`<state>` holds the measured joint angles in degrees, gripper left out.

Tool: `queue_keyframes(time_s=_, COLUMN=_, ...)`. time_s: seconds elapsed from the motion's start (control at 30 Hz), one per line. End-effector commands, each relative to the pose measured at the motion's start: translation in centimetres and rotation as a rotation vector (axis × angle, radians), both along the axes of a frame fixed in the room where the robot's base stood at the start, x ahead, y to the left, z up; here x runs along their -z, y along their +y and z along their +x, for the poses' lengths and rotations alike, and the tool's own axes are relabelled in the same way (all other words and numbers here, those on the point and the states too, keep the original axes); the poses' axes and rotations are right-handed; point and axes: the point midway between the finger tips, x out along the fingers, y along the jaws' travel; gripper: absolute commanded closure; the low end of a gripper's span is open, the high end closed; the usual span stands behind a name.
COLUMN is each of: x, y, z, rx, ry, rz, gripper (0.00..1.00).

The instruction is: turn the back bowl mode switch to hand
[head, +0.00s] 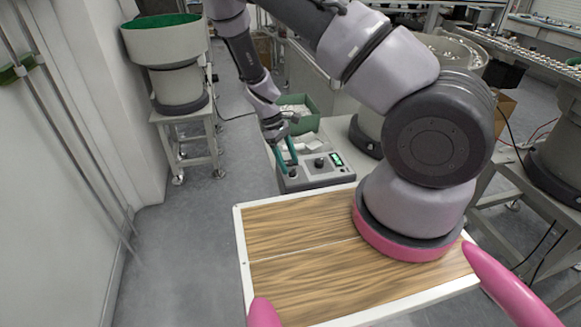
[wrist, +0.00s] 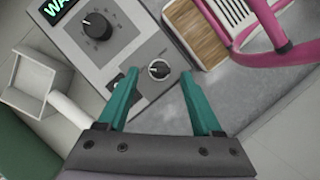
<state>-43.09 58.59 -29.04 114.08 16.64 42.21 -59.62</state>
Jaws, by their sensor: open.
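A grey control box (head: 318,180) stands just beyond my wooden-topped deck in the head view. In the wrist view its sloping face (wrist: 125,50) carries a small black rotary mode switch (wrist: 159,69) on a light round plate. The switch's pointer angle and labels are too small to read surely. My gripper (wrist: 159,73) is open, its two teal fingers on either side of the switch, with gaps showing. Contact or height above the panel cannot be told. In the head view my gripper (head: 289,165) reaches down over the box's left part.
A larger black dial (wrist: 97,25) and a green-lit display (wrist: 58,8) share the panel. Behind the box is a green bin (head: 300,120) with pale parts. A bowl feeder (head: 175,65) stands at back left. Grey floor is clear at left.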

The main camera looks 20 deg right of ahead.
Motion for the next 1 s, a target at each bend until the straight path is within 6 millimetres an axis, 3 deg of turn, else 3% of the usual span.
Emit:
queue_keyframes(time_s=0.2, x=2.0, y=-0.6, z=-0.6, rx=0.001, ry=0.001, rz=0.0, gripper=0.33)
queue_keyframes(time_s=0.5, x=2.2, y=-0.6, z=-0.6, rx=0.0, ry=-0.001, rz=0.001, gripper=0.33)
queue_keyframes(time_s=0.53, x=2.2, y=-0.6, z=-0.6, rx=0.0, ry=-0.001, rz=0.001, gripper=0.37)
queue_keyframes(time_s=0.7, x=2.2, y=-0.6, z=-0.6, rx=0.001, ry=-0.001, rz=0.0, gripper=1.0)
queue_keyframes(time_s=1.0, x=2.2, y=-0.6, z=-0.6, rx=0.022, ry=0.0, rz=0.001, gripper=1.0)
